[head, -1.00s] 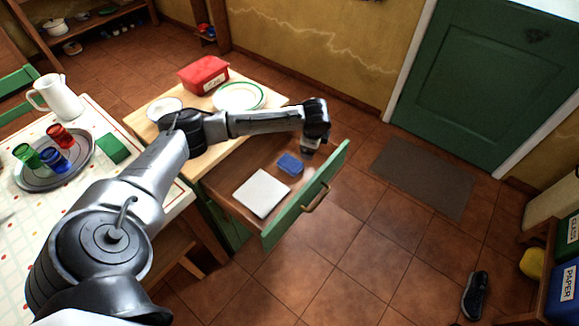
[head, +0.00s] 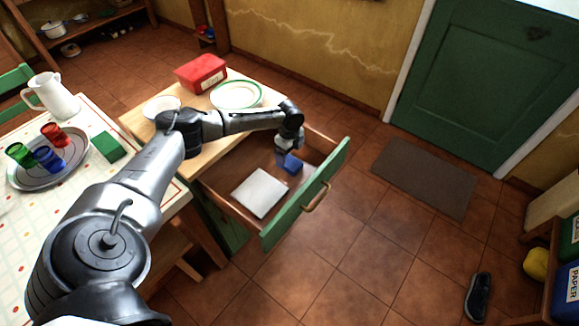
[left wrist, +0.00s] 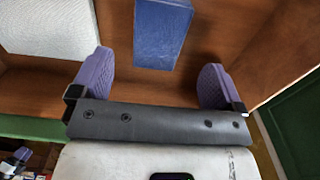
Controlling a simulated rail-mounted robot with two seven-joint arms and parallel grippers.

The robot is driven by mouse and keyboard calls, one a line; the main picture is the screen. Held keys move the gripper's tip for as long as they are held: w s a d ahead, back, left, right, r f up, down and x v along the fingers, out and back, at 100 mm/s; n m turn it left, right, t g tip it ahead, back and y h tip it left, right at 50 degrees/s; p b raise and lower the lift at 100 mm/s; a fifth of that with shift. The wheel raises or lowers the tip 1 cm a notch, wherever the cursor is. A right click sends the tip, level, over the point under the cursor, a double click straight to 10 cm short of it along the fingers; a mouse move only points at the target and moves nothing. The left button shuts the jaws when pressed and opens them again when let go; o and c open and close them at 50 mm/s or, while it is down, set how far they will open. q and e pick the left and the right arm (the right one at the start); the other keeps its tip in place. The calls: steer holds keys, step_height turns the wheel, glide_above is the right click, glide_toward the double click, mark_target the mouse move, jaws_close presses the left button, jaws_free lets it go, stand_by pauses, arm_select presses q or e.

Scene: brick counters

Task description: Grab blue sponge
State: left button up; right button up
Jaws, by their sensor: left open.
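The blue sponge (head: 293,164) lies in the open drawer (head: 222,197), toward its far end in the head view. In the left wrist view the blue sponge (left wrist: 162,33) is ahead of the fingers, roughly centred between them. My left gripper (head: 284,152) is over the drawer, right by the sponge, and partly covers it in the head view. In the left wrist view my left gripper (left wrist: 157,82) has its two purple fingers wide apart with nothing between the tips. My right gripper is not seen.
A white flat item (head: 260,192) lies in the drawer beside the sponge; it also shows in the left wrist view (left wrist: 48,28). The green drawer front (head: 290,212) and side walls bound the space. A red box (head: 202,73) and plates (head: 236,94) stand on the counter behind.

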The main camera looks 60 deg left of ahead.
mark_target(289, 161)
arm_select(q)
steer(key=shift+s+d+f+b, duration=0.1)
steer(key=shift+f+b, duration=0.55)
steer(key=shift+f, duration=0.95)
steer(key=shift+d+f+b, duration=0.1)
steer(key=shift+f+b, duration=0.55)
steer(key=shift+f, duration=0.95)
steer(key=shift+a, duration=0.1)
steer(key=shift+c, duration=0.2)
steer(key=c, duration=0.9)
steer(key=shift+r, duration=0.1)
steer(key=shift+c, duration=0.2)
